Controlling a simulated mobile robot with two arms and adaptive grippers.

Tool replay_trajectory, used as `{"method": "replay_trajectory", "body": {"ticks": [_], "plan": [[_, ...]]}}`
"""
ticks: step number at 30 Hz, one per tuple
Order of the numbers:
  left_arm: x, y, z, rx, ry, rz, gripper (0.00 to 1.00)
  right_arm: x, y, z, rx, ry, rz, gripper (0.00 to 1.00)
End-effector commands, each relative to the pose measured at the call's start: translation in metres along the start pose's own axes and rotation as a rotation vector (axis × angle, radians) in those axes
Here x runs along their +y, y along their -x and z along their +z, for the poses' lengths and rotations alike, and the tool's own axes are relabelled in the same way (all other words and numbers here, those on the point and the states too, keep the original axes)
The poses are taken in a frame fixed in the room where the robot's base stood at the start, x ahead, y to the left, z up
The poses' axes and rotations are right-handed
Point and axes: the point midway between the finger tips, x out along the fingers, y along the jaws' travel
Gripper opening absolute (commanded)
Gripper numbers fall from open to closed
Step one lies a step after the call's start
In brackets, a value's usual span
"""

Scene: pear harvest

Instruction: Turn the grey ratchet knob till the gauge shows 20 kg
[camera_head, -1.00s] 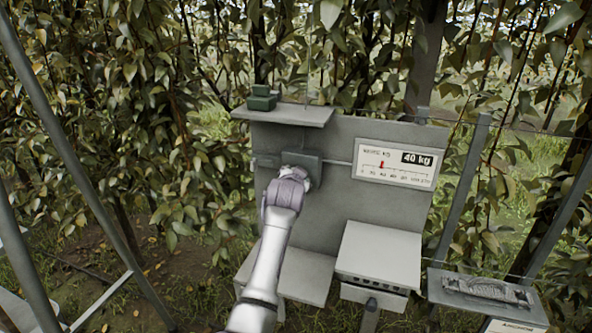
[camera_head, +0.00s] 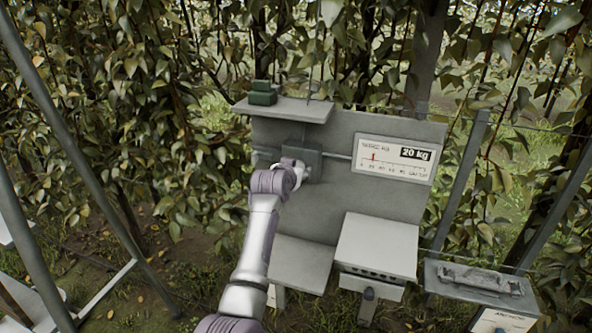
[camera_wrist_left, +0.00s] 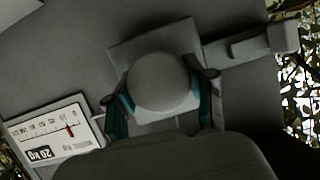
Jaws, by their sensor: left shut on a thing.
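The grey ratchet knob (camera_wrist_left: 162,82) is round and sits on a grey square block on the upright board. In the left wrist view the two fingers of my left gripper (camera_wrist_left: 160,92) lie on either side of the knob, shut on it. In the head view my left gripper (camera_head: 300,170) covers the knob, in front of the ratchet box (camera_head: 312,150). The gauge (camera_head: 394,160) right of it reads 20 kg, with its red pointer near the left of the scale. The gauge also shows in the left wrist view (camera_wrist_left: 55,135) with 20 kg. My right gripper is not in view.
A green object (camera_head: 263,93) stands on the grey shelf (camera_head: 300,110) above the knob. A wire runs from the ratchet box toward the gauge. Foliage is behind.

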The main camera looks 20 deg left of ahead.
Motion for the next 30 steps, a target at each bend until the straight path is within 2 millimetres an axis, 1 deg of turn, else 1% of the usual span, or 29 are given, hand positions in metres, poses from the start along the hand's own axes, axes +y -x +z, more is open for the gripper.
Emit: {"method": "replay_trajectory", "body": {"ticks": [1, 7, 8, 9, 12, 23, 26, 30], "plan": [[0.000, -0.001, 0.004, -0.008, 0.001, 0.001, 0.20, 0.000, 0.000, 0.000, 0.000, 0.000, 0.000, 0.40], [0.001, -0.001, 0.004, -0.008, 0.000, 0.001, 0.20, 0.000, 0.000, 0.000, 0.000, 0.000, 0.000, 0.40], [0.001, -0.001, 0.004, -0.008, -0.001, 0.001, 0.58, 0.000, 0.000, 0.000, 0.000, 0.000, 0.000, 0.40], [0.001, -0.001, 0.004, -0.008, -0.001, 0.001, 0.65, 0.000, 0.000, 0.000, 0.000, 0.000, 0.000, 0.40], [0.000, -0.001, 0.003, -0.006, -0.001, 0.000, 0.80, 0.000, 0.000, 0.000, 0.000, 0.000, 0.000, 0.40], [0.000, 0.002, 0.001, -0.002, -0.002, 0.000, 0.80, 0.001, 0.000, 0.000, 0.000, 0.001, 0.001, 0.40], [0.000, 0.009, 0.001, -0.001, -0.002, 0.000, 0.80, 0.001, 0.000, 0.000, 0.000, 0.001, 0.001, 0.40], [0.001, 0.030, 0.002, 0.000, -0.001, 0.000, 0.80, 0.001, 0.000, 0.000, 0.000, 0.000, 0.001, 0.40]]}}
